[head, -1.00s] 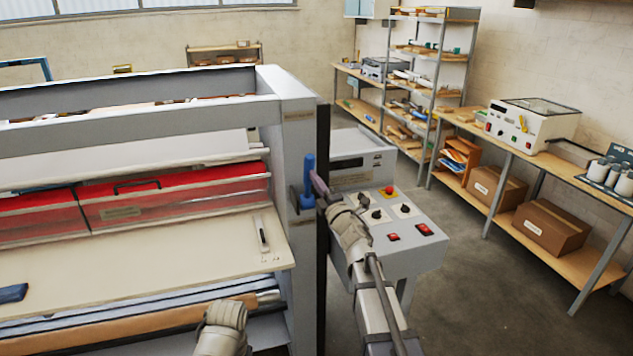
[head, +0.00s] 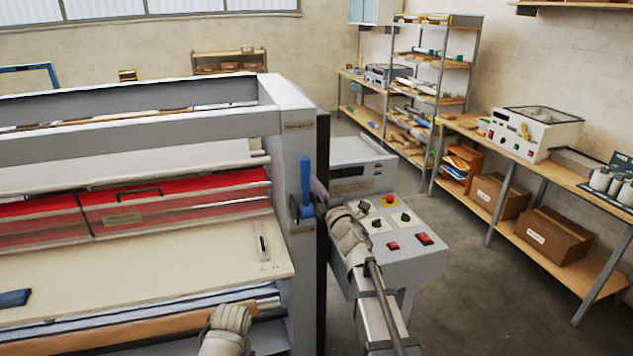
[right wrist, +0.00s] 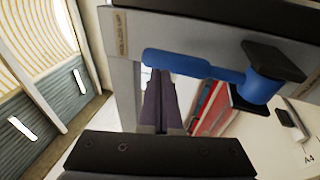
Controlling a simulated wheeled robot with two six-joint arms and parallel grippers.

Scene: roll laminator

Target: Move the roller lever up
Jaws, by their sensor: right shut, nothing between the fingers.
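The blue roller lever (head: 306,182) is on the front of the laminator's right post in the head view. Its handle points up from the pivot. In the right wrist view the lever (right wrist: 195,66) crosses the upper middle, its handle end near a small label and its pivot by a dark bracket. My right gripper (head: 318,188) is just right of the lever in the head view. In the right wrist view its purple fingers (right wrist: 160,85) are shut and empty, with tips close to the handle; contact is unclear. My left arm shows at the bottom; its fingers are not visible.
The grey control panel (head: 405,240) with knobs and switches stands right of the post, under my right forearm. The laminator's red covers (head: 180,200) and cream feed table (head: 150,265) lie left. A workbench (head: 480,135) runs along the right wall. Open floor lies between.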

